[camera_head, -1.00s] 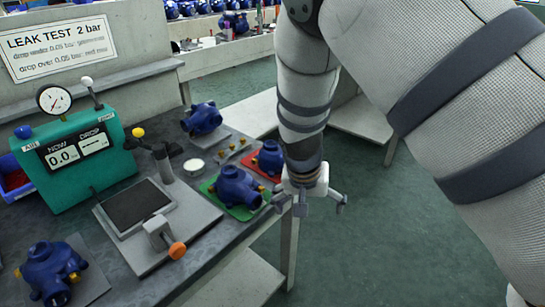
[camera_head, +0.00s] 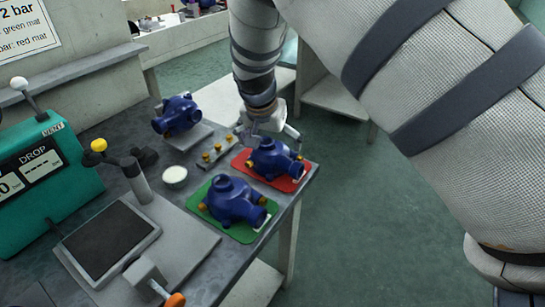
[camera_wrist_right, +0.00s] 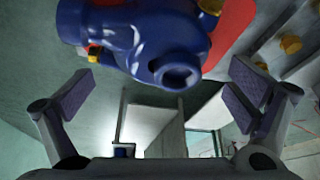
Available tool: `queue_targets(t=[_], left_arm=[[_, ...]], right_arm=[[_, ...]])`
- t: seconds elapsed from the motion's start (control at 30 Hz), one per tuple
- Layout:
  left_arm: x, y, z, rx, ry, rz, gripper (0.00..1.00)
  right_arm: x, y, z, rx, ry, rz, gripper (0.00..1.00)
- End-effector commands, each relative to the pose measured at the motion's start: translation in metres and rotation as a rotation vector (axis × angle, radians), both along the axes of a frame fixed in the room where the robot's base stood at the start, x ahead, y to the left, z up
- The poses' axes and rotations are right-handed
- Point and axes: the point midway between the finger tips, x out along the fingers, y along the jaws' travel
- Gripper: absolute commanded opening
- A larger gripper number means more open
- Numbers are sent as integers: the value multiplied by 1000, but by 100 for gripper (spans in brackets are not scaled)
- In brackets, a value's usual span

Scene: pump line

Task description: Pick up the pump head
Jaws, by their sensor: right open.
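Several blue pump heads with brass fittings show in the head view. One pump head (camera_head: 272,157) lies on the red mat (camera_head: 297,182) at the table's right corner. Another pump head (camera_head: 235,198) lies on the green mat (camera_head: 236,232), and a third (camera_head: 178,115) sits on a grey plate at the back. My right gripper (camera_head: 270,135) is at the far side of the red-mat pump head, partly overlapping it in the picture. In the right wrist view its spread fingers (camera_wrist_right: 160,95) are empty, with that pump head (camera_wrist_right: 150,35) ahead between them. My left gripper is out of view.
A teal gauge box (camera_head: 45,185) stands at the left beside a grey fixture with a dark pad (camera_head: 105,245). A small white dish (camera_head: 174,175) and a strip of brass fittings (camera_head: 212,157) lie near the mats. Floor right of the table is clear.

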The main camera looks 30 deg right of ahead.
Motion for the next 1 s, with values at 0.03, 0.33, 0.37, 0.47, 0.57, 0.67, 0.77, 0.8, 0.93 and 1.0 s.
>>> queue_targets(t=[0.03,0.33,0.37,0.47,0.57,0.67,0.77,0.8,0.93,1.0], left_arm=[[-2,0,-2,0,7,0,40],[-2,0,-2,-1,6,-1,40],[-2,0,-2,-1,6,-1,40],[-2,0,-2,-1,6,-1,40],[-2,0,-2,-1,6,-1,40],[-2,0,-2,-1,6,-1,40],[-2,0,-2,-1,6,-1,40],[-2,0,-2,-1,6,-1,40],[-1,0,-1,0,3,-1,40],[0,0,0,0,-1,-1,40]], right_arm=[[1,-3,-9,0,3,-1,99],[3,-4,-12,0,-2,-1,92],[3,-4,-12,0,-2,-1,85],[3,-4,-12,0,-2,-1,63],[3,-4,-12,0,-2,-1,40],[4,-4,-11,-1,-4,0,40],[4,-4,-11,0,-3,0,40],[4,-4,-11,0,-3,0,40],[4,-4,-3,-1,-6,1,40],[4,-4,7,-1,-7,0,40]])
